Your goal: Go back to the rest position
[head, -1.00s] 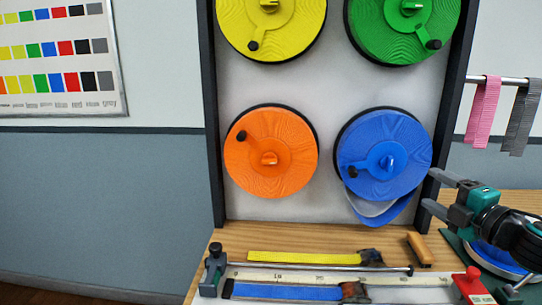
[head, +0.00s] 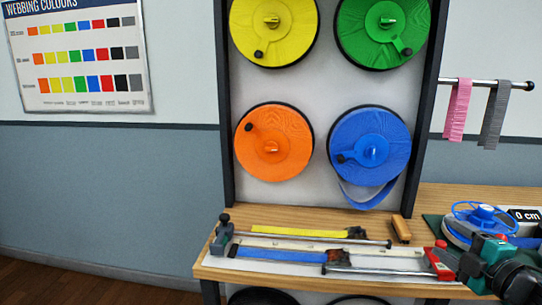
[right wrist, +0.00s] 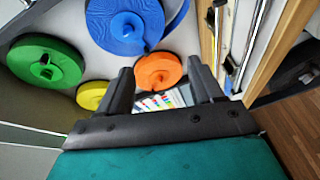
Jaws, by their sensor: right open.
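My right gripper (head: 464,264) is at the lower right of the head view, by the bench's front right corner. In the right wrist view its two dark fingers (right wrist: 160,76) stand apart with nothing between them. The blue reel (head: 369,146) hangs on the wall panel, with a loop of blue strap (head: 367,195) below it. The orange reel (head: 273,143), yellow reel (head: 274,30) and green reel (head: 382,27) hang beside and above it. My left gripper is not in view.
The wooden bench (head: 300,217) carries a yellow strap (head: 298,232), a blue strap (head: 280,253), a measuring rail with a red end block (head: 438,262), and a wooden-handled tool (head: 401,229). A blue wheel device (head: 480,215) stands at right. Pink (head: 457,110) and grey (head: 494,115) straps hang from a rod.

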